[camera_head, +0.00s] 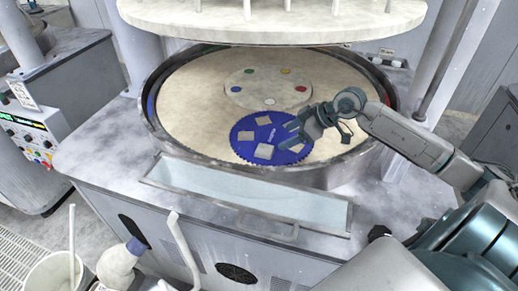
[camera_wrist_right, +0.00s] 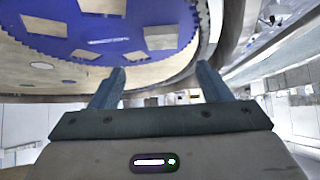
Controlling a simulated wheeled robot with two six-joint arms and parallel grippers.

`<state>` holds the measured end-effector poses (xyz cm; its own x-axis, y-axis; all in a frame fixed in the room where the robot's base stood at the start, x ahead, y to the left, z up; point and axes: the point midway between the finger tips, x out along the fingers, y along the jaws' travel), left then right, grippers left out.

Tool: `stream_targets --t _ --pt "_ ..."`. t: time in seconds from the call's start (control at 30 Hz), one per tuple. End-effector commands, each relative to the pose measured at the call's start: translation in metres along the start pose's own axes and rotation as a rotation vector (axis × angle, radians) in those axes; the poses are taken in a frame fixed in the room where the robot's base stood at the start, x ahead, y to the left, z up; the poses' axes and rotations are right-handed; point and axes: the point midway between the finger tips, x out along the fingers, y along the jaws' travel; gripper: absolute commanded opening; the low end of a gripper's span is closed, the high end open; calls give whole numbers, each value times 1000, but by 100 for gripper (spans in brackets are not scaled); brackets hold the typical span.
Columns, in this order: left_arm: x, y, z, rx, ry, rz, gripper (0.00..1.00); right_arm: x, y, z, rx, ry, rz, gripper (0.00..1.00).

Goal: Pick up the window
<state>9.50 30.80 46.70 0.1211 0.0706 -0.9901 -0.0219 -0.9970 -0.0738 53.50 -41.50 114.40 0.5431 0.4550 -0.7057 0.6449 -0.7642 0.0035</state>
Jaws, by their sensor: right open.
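A blue toothed disc (camera_head: 244,149) lies on the front part of the round beige platen. It holds several pale square pieces, such as one piece (camera_head: 264,151) at its front and another (camera_head: 245,136) at its left. I cannot tell which of them is the window. My right gripper (camera_head: 293,132) is open over the right side of the disc and hides part of it. In the right wrist view, its two fingers (camera_wrist_right: 161,74) stand apart with nothing between them. The blue disc (camera_wrist_right: 60,45) shows beyond the fingertips, with square openings or pieces in it. My left gripper is not in view.
The platen (camera_head: 190,85) sits inside a raised metal rim (camera_head: 190,155). A pale disc (camera_head: 268,88) with coloured dots lies behind the blue one. A large upper plate (camera_head: 270,22) hangs above the back. A shallow tray (camera_head: 245,193) runs along the front.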

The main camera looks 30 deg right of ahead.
Motion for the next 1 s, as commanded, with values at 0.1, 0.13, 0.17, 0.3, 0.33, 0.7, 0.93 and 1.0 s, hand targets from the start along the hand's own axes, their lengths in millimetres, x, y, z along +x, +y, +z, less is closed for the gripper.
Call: stream_targets --t 0.1,0.13,0.17,0.3,0.33,0.7,0.93,1.0 --pt "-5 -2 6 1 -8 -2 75 10 -1 -3 3 5 -4 71" --pt "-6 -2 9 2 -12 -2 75 12 -2 -3 2 4 -4 71" --pt "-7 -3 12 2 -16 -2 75 15 -2 -4 2 6 -5 71" --pt "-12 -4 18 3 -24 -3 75 28 -1 -2 3 4 -3 71" --pt "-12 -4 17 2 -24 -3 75 30 -1 -2 2 4 -3 71" --pt "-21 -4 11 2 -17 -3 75 46 -2 -2 1 1 -5 71" --pt "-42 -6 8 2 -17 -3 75 69 -6 -1 4 3 -7 71" --pt "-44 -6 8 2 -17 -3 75 78 -6 0 4 4 -5 71"
